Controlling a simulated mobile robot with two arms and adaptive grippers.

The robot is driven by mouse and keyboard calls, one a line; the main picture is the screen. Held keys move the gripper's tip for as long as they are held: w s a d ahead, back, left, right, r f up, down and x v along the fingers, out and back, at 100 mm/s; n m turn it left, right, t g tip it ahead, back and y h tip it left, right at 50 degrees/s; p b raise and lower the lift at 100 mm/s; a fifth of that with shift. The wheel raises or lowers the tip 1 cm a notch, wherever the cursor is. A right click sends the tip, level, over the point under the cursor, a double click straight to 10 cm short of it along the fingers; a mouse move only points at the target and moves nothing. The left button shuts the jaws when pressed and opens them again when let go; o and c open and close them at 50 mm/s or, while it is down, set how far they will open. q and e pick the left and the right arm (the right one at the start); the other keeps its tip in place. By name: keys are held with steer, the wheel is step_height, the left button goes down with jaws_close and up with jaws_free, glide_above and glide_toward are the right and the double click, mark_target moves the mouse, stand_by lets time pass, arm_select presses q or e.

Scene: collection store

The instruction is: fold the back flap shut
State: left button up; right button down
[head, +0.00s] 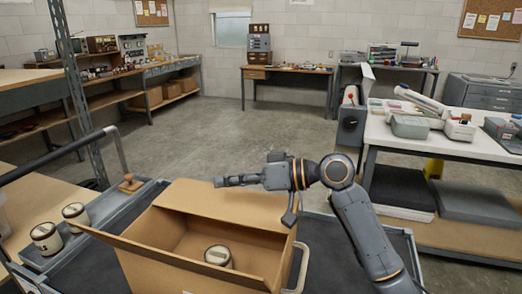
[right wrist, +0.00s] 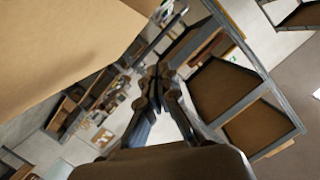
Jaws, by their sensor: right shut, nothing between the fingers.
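An open cardboard box (head: 255,264) stands on a dark cart, with a tin (head: 218,256) inside it. Its back flap (head: 215,206) stands open, extending up and away from the back wall's top edge. In the right wrist view, a broad cardboard surface (right wrist: 60,45) fills the upper left beside the closed fingers (right wrist: 158,72). My left gripper is not in view.
Two tins (head: 46,238) and a wooden-handled stamp (head: 130,184) sit on a grey tray left of the box. A metal post (head: 78,90) rises at the left. A white-topped table (head: 455,145) with equipment stands to the right. Open floor lies behind the cart.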

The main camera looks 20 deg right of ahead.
mark_target(226, 216)
steer(key=shift+s+a+f+b, duration=0.1)
steer(key=shift+s+a+f, duration=0.15)
steer(key=shift+f, duration=0.25)
steer(key=shift+s+a+f+b, duration=0.1)
steer(key=shift+s+a+f, duration=0.1)
steer(key=shift+f, duration=0.25)
steer(key=shift+s+a+f+b, duration=0.15)
steer(key=shift+s+f, duration=0.1)
steer(key=shift+f, duration=0.25)
steer(key=shift+r, duration=0.1)
